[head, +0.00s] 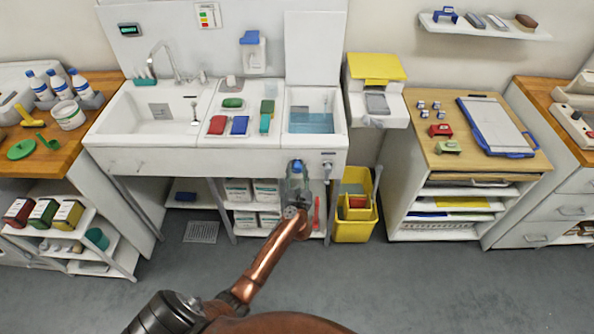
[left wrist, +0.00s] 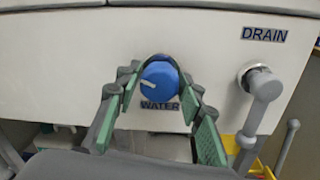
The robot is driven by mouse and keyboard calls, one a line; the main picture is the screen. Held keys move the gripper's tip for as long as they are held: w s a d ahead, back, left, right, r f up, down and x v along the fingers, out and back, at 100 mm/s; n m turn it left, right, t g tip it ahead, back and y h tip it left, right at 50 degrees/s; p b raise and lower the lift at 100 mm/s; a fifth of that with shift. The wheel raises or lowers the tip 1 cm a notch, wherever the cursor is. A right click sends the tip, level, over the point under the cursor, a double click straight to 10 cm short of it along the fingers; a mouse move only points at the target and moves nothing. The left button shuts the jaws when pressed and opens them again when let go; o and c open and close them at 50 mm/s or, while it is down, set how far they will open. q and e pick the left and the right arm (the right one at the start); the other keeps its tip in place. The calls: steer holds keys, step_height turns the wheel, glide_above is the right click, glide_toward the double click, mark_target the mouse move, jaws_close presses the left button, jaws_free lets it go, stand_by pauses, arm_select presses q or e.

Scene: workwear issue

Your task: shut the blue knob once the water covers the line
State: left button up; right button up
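The blue knob (left wrist: 158,84) is on the white front panel above the word WATER; its white mark points left. In the head view the knob (head: 297,164) sits below the right-hand basin (head: 289,133). Blue water (head: 311,123) stands in that basin; I cannot make out the line or the level against it. My left gripper (head: 295,188) is at the knob. In the left wrist view its green-padded fingers (left wrist: 160,92) are on either side of the knob, with a narrow gap showing, so it looks open. My right gripper is not in view.
The DRAIN lever (left wrist: 262,85) is just right of the knob. A yellow bin (head: 354,228) stands on the floor to the right of the sink legs. Shelves with boxes (head: 250,190) are under the sink. The grey floor in front is clear.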

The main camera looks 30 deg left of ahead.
arm_select(q)
steer(key=c, duration=0.7)
steer(key=shift+c, duration=0.3)
